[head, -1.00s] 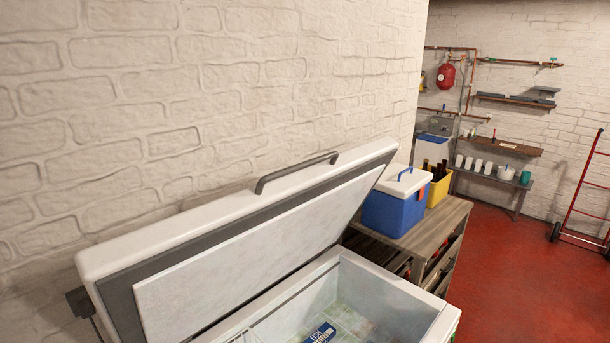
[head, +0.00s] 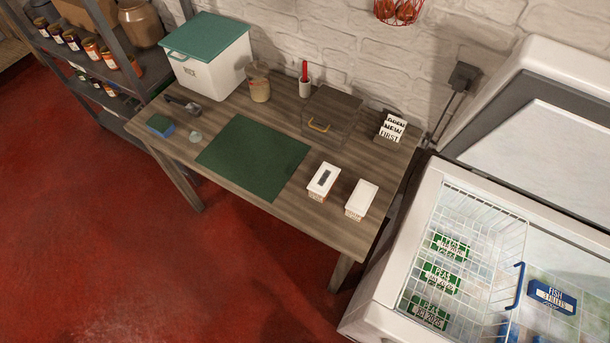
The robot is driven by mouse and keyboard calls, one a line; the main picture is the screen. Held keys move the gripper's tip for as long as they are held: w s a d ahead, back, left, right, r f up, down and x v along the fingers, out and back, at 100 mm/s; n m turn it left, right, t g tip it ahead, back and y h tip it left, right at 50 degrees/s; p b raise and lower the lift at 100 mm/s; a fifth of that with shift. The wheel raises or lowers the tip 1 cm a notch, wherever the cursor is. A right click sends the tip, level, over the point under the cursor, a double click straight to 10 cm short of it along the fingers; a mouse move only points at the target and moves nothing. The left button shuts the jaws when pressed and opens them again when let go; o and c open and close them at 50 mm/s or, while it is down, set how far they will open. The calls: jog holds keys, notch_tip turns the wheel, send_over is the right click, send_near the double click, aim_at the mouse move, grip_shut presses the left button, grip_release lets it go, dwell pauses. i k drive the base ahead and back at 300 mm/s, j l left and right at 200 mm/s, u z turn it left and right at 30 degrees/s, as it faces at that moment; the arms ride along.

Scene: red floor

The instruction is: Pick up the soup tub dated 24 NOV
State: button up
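Two small white lidded tubs stand side by side at the front right of the wooden table. The left tub (head: 322,181) has a dark strip on its lid. The right tub (head: 361,199) has a plain white lid. Both have marks on the front side, too small to read, so I cannot tell which tub, if either, bears 24 NOV. My gripper is not in view.
The open chest freezer (head: 394,291) stands right of the table (head: 222,211), with a wire basket (head: 489,201) of peas bags and a fish pack (head: 552,296). A green mat (head: 253,158), white box (head: 211,74) and sign (head: 392,127) are on the table. Red floor (head: 120,240) is clear in front.

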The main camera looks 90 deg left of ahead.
aim_at(319, 188)
jog(key=u, duration=2.9)
jog(key=i+j+z, duration=0.45)
jog(key=z, duration=0.25)
jog(key=i+j+z, duration=0.15)
jog(key=j+z, duration=0.2)
jog(key=i+j+z, duration=0.1)
jog(key=j+z, duration=0.3)
jog(key=j, duration=0.1)
